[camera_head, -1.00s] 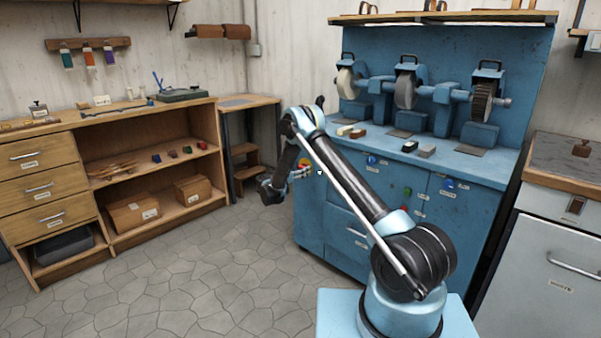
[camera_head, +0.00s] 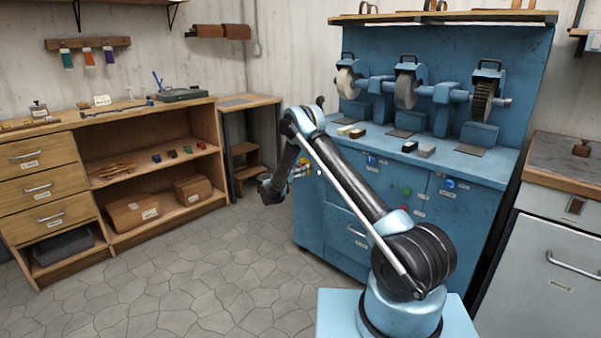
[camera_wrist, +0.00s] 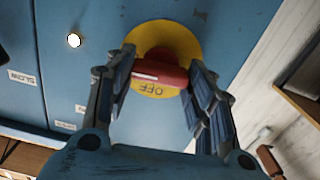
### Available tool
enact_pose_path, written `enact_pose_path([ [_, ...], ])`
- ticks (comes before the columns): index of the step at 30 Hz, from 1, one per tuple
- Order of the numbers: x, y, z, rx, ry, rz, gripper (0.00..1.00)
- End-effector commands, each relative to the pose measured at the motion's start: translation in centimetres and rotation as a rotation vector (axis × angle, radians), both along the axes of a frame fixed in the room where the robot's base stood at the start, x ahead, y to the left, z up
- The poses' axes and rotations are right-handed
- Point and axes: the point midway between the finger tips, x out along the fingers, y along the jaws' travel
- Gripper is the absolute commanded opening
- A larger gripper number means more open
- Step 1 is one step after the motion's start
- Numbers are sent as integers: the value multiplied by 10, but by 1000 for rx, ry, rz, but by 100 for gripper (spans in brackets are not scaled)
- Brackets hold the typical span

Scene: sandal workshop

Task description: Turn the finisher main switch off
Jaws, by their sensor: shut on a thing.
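The finisher main switch is a round yellow plate (camera_wrist: 182,42) with a red handle (camera_wrist: 160,75), on the blue finisher's side. The handle lies across the wrist view, with a pale line on its left half. The word OFF shows upside down on the plate just below the handle. My gripper (camera_wrist: 160,84) is shut on the red handle, one finger at each end. In the head view, the yellow plate (camera_head: 305,162) shows only partly beside my gripper (camera_head: 293,173).
The blue finisher (camera_head: 340,217) carries several grinding wheels and small knobs. A white round light or button (camera_wrist: 74,40) and a SLOW label are left of the switch in the wrist view. Open floor (camera_head: 215,275) lies left of my arm. A grey cabinet (camera_head: 550,255) stands at right.

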Motion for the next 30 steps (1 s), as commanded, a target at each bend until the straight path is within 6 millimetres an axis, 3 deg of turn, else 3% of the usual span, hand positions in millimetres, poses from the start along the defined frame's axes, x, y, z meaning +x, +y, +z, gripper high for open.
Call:
enact_pose_path([
  [30, 3, 5, -2, -723, 562, 6, 26],
])
